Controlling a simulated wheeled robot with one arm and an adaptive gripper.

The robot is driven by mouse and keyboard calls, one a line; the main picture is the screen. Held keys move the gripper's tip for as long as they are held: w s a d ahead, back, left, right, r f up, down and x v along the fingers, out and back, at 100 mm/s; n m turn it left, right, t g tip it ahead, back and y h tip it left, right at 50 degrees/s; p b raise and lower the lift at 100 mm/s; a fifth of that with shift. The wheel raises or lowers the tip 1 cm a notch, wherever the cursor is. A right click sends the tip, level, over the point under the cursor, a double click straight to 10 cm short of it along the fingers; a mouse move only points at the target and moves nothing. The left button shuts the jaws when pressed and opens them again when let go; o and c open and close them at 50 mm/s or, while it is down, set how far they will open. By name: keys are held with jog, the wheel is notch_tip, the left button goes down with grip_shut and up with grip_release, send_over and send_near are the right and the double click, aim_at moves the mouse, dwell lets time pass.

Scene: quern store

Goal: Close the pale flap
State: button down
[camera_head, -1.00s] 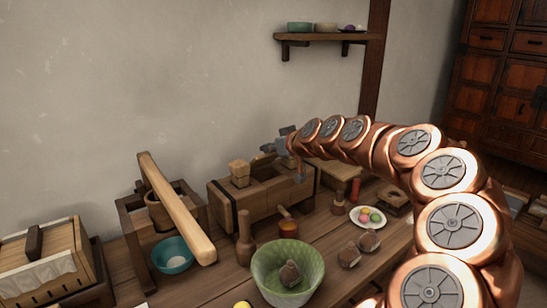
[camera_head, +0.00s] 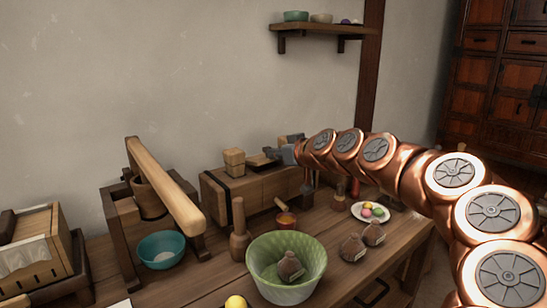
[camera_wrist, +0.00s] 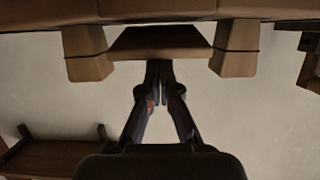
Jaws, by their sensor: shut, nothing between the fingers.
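A long wooden box (camera_head: 255,186) with dark bands stands at the back of the table against the wall. On its top are a pale upright block (camera_head: 234,161) and a low, darker board (camera_head: 262,160). In the wrist view two pale blocks (camera_wrist: 86,53) flank a dark tapered board (camera_wrist: 160,43). My gripper (camera_head: 274,153) is at the box's top, right of the low board. In the wrist view my gripper (camera_wrist: 159,66) is shut and empty, its fingertips at the board's edge. I cannot tell whether they touch. Which piece is the pale flap is unclear.
Left of the box stands a lever frame with a long beam (camera_head: 166,184) and a teal bowl (camera_head: 162,251). In front are a pestle (camera_head: 239,231), a green bowl (camera_head: 286,268) and small sacks (camera_head: 353,248). A wall shelf (camera_head: 318,31) hangs above.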

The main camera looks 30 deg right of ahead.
jog(key=shift+s+f+b, duration=0.2)
jog(key=shift+f+b, duration=0.25)
jog(key=shift+f, duration=0.1)
jog(key=shift+s+f+b, duration=0.15)
jog(key=shift+f+b, duration=0.3)
jog(key=shift+f, duration=0.15)
